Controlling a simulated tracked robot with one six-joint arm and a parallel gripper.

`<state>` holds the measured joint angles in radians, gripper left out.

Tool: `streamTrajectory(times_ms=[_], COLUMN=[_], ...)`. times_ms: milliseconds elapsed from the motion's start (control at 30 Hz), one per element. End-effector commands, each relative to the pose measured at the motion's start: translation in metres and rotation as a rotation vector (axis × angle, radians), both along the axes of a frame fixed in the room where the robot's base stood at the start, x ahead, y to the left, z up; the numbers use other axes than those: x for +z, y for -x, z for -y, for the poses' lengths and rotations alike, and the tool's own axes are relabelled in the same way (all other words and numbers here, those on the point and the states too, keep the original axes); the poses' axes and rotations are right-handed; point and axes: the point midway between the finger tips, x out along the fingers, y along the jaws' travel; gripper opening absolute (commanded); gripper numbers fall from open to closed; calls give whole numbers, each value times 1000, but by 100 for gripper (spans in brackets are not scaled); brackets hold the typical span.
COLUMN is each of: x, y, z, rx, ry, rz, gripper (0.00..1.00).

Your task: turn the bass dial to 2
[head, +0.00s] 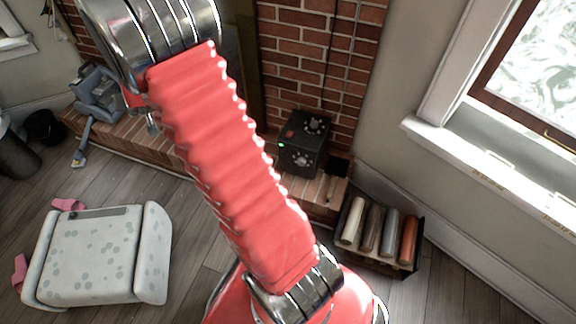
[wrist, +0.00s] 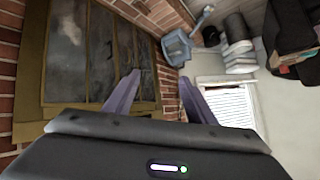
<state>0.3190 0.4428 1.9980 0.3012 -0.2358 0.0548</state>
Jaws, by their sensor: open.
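A small black box (head: 301,158) with dials stands on the brick hearth in the head view, right of my red arm. Round dials show on its top (head: 316,124) and on its front (head: 304,157), with a small green light at its left edge. The dial markings are too small to read, so I cannot tell which is the bass dial or its setting. My gripper (wrist: 159,76) shows in the wrist view with its two purple-grey fingers apart and nothing between them. The box is not seen in the wrist view. In the head view my gripper cannot be made out.
The brick hearth (head: 183,160) runs along the brick wall. A rack of coloured rolls (head: 380,232) stands right of the box. A patterned padded seat (head: 95,254) is on the wood floor at left. A blue-grey object (head: 97,92) sits by the hearth's left end.

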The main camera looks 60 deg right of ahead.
Motion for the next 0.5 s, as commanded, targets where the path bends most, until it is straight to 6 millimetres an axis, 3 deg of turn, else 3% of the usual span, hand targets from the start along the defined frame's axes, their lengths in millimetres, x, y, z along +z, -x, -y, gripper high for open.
streamTrajectory(times_ms=[33,267,500], x=[-15,-68,-128], y=[-3,-13,-8], z=[12,64,116], rx=[-24,-131,-244], ry=[3,29,69], rz=[5,52,93], gripper=[50,50,50])
